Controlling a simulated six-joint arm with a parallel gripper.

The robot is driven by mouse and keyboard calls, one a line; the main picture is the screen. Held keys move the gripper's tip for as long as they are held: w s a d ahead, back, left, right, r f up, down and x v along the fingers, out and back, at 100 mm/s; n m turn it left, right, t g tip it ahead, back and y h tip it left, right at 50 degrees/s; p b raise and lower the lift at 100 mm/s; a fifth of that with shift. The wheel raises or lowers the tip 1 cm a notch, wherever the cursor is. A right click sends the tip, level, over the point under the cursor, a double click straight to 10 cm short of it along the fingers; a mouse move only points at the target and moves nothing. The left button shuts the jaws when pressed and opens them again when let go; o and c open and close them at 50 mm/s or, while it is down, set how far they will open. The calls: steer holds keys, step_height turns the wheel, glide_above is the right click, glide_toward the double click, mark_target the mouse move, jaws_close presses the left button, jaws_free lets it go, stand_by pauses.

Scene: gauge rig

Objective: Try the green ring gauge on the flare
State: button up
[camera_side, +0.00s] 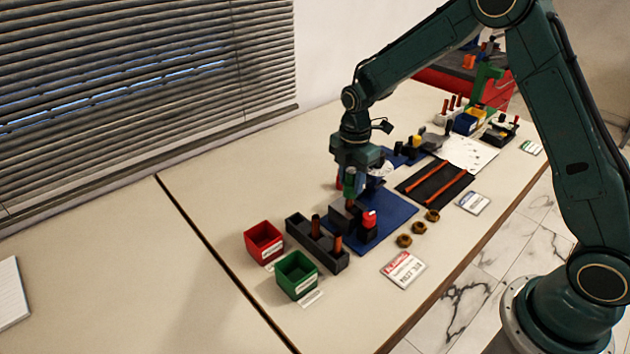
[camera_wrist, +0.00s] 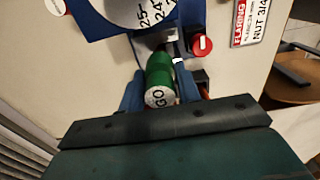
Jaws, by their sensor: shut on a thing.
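The green ring gauge (camera_wrist: 159,70) is held between the blue fingers of my gripper (camera_wrist: 160,86), with its white "GO" face toward the wrist camera. In the side view my gripper (camera_side: 352,172) is shut on the gauge (camera_side: 349,184), which is upright over the blue mat (camera_side: 398,213). A short copper tube end (camera_side: 350,205) shows just below the gauge at a dark block (camera_side: 343,219). I take it to be the flare, but its shape is too small to make out. Whether the gauge touches it I cannot tell; in the wrist view the gauge hides it.
A red-topped dark fixture (camera_side: 369,221) stands close to the right of the block. A red bin (camera_side: 263,241), a green bin (camera_side: 296,273) and a dark rack (camera_side: 326,256) with copper-coloured plugs stand in front. Brass nuts (camera_side: 404,240) lie to the right. A numbered dial (camera_wrist: 135,14) is near my gripper.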

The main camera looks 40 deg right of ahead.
mark_target(354, 174)
steer(key=shift+r, duration=0.15)
steer(key=shift+r, duration=2.9)
steer(key=m, duration=0.4)
steer(key=shift+s+a+f, duration=0.15)
steer(key=shift+s+f, duration=0.1)
steer(key=shift+f, duration=0.15)
steer(key=m, duration=0.5)
steer(key=shift+s+a+f+m, duration=0.15)
steer(key=shift+s+f+m, duration=0.15)
steer(key=shift+s+f, duration=0.1)
steer(key=m, duration=0.2)
steer(key=f+m, duration=0.1)
steer(key=m, duration=0.2)
steer(key=s+m, duration=0.1)
steer(key=m, duration=0.2)
steer(key=shift+a+f, duration=0.15)
steer(key=shift+a, duration=0.05)
